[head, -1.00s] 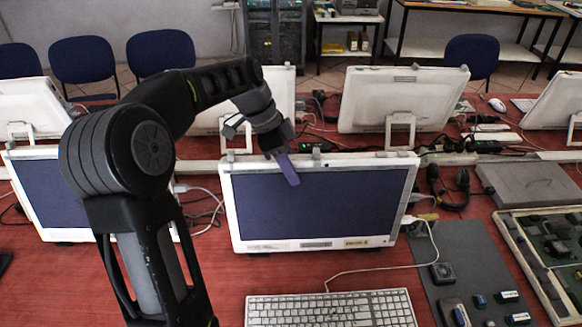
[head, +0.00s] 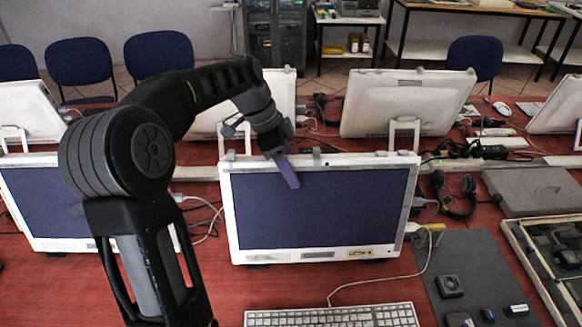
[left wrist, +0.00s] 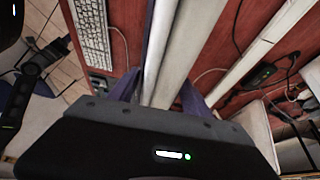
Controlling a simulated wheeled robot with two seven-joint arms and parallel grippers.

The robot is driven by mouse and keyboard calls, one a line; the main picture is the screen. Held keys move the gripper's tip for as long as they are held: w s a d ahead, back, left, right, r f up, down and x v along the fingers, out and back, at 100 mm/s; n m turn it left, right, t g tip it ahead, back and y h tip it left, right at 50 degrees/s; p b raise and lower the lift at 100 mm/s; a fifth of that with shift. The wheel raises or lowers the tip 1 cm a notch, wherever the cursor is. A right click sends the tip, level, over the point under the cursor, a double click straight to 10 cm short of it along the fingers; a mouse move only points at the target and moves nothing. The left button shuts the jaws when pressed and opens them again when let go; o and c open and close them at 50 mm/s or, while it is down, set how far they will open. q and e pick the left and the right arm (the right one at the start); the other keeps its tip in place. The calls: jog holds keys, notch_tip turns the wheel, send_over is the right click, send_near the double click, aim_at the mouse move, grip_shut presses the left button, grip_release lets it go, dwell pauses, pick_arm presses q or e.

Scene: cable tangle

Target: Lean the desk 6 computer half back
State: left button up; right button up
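A white computer (head: 318,210) with a dark screen stands in the middle of the red desk, leaning slightly back. The small label on its lower bezel is too small to read. My left gripper (head: 284,163) is at its top edge, left of the middle, with one purple finger in front of the screen. The rear finger is hidden in the head view. My right gripper is not in view.
A keyboard (head: 332,317) lies in front of the computer. Another computer (head: 80,203) stands close on the left. On the right are a grey mat (head: 470,262) with small parts, headphones (head: 456,194) and an open case (head: 545,255). Cables run behind and beside the computer.

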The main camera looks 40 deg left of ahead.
pick_arm(q)
jog(key=shift+s+d+r, duration=0.1)
jog(key=shift+s+d, duration=0.05)
jog(key=shift+r, duration=0.1)
jog(key=shift+a+r, duration=0.2)
jog(key=shift+r, duration=0.05)
jog(key=v, duration=0.4)
jog(key=shift+b, duration=0.35)
jog(key=shift+p+v, duration=0.75)
jog(key=shift+v, duration=0.25)
jog(key=shift+s+a+r+p, duration=0.2)
jog(key=shift+r+p, duration=0.2)
jog(key=shift+r, duration=0.15)
jog(key=shift+f, duration=0.1)
jog(key=shift+w, duration=0.1)
